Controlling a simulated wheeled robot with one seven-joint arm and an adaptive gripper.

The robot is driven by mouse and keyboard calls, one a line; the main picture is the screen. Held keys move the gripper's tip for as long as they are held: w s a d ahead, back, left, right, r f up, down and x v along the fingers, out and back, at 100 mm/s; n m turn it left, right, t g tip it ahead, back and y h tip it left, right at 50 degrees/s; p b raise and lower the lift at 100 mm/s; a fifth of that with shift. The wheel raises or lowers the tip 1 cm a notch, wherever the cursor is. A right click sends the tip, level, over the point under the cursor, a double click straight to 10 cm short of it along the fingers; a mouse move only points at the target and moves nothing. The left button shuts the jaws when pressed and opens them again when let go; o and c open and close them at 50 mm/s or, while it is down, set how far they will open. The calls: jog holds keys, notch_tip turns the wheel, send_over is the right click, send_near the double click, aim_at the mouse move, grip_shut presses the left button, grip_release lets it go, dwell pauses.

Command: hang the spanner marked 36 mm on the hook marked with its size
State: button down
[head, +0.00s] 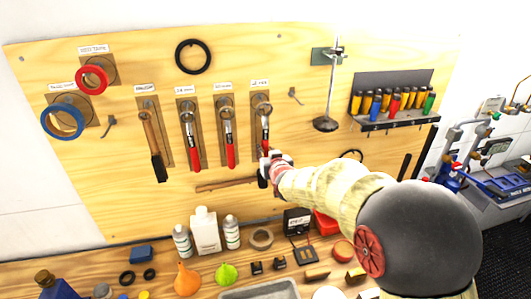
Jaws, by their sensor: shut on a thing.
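My gripper (267,166) is at the wooden tool board (330,150), at the lower end of the rightmost red-handled spanner (265,132). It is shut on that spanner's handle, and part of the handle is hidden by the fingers. The spanner is upright, its head at the top of the brown backing strip (256,104) under the rightmost size label (260,83). The label is too blurred to read surely, and I cannot tell whether the head is on the hook. The size mark on the spanner is not readable.
Tape rolls (62,121) hang further left. A screwdriver rack (392,104) is at right. Bottles (204,230) and small items crowd the bench below. My arm hides part of the board.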

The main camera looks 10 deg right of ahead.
jog(key=shift+r, duration=0.1)
jog(key=c, duration=1.6)
grip_release()
jog(key=shift+o, duration=0.2)
jog(key=shift+s, duration=0.15)
